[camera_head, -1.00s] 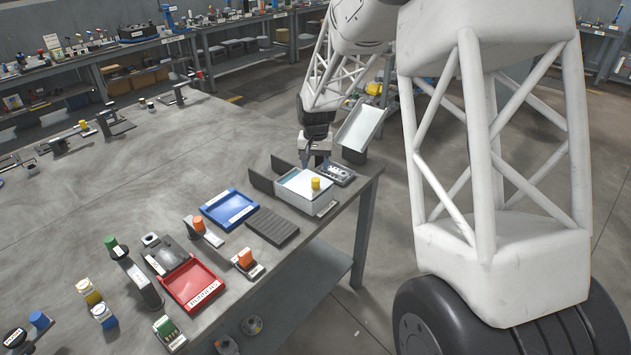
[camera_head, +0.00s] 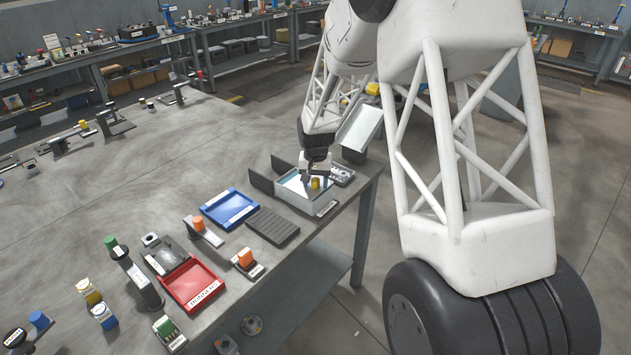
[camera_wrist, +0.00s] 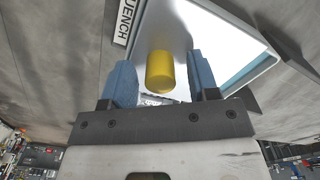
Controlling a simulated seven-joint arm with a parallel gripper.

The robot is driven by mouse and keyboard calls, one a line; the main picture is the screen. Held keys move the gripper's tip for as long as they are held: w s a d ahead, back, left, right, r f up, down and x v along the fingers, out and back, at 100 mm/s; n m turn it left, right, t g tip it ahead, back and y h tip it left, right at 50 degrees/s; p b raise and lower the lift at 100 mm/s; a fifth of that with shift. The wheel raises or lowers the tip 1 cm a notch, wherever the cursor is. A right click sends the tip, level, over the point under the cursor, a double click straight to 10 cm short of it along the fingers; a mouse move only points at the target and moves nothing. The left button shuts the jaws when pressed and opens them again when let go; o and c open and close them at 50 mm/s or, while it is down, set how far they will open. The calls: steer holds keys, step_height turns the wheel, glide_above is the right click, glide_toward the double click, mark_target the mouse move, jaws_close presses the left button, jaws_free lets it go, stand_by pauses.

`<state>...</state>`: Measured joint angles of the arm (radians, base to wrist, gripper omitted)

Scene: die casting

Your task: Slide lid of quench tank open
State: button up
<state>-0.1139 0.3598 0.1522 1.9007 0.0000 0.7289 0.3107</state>
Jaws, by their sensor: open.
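The quench tank (camera_head: 306,205) is a pale, open-topped box near the table's right corner, with its lid (camera_head: 303,186) on top. A yellow knob (camera_head: 315,183) stands up from the lid. In the wrist view the lid (camera_wrist: 205,40) is a shiny plate with the yellow knob (camera_wrist: 160,71), and a "QUENCH" label (camera_wrist: 125,22) shows beside it. My gripper (camera_head: 309,176) is over the tank, beside the knob in the head view. In the wrist view its blue fingers (camera_wrist: 160,82) are open, one on each side of the knob, with gaps.
A dark ribbed plate (camera_head: 272,227), a blue tray (camera_head: 230,208) and a red tray (camera_head: 193,285) lie left of the tank. A grey metal part (camera_head: 341,176) sits close behind it. A tilted chute (camera_head: 360,128) stands beyond the table edge. The table's middle is clear.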

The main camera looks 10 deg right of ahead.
jaws_close()
steer(key=w+a, duration=1.1)
steer(key=shift+w+a, duration=0.35)
steer(key=shift+w, duration=0.05)
jaws_free()
step_height(320, 180, up, 8)
stand_by(0.7)
steer(key=shift+f, duration=0.1)
